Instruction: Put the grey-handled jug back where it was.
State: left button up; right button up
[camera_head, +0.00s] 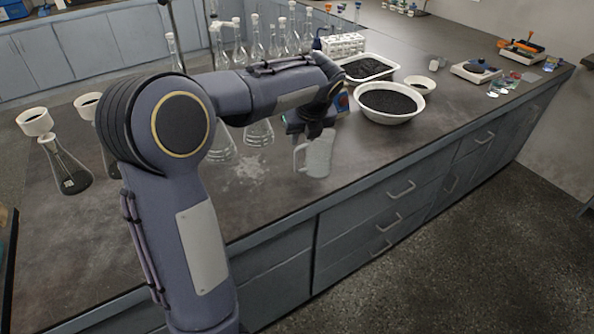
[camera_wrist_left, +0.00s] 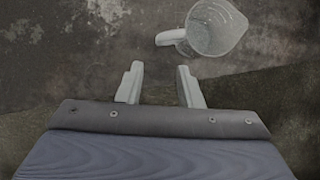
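The jug (camera_head: 316,155) is clear with a pale grey handle on its left side. It appears to stand upright on the dark bench near the front edge, just below my left gripper (camera_head: 308,124) in the head view. In the left wrist view the jug (camera_wrist_left: 218,28) is at the top right, with its handle pointing left. My left gripper (camera_wrist_left: 159,78) is open there, with nothing between its fingers, and apart from the jug. My right gripper is not in view.
A white bowl of black grains (camera_head: 391,118) and a tray of black grains (camera_head: 367,80) lie to the right. White powder (camera_head: 250,168) is spilled on the bench to the left. Several flasks stand behind my arm, including a dark-filled one (camera_head: 70,180) at far left.

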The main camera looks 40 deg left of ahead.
pick_arm(q)
jog(key=s+d+f+n+t+h, duration=0.1)
jog(key=s+d+n+h, duration=0.1)
jog(key=s+d+n, duration=0.3)
jog(key=s+d+f+n+t+h, duration=0.1)
jog(key=s+d+n, duration=0.4)
jog(key=s+n, duration=0.8)
jog(key=s+d+f+n+h, duration=0.2)
jog(key=s+d+n+h, duration=0.2)
jog(key=s+n, duration=0.5)
jog(key=shift+s+d+f+t+h, duration=0.15)
jog(key=shift+d+f+t+h, duration=0.2)
jog(key=shift+d, duration=0.35)
jog(key=shift+r, duration=0.25)
notch_tip(320, 180, up, 3)
jog(key=p, duration=0.3)
jog(key=shift+r, duration=0.1)
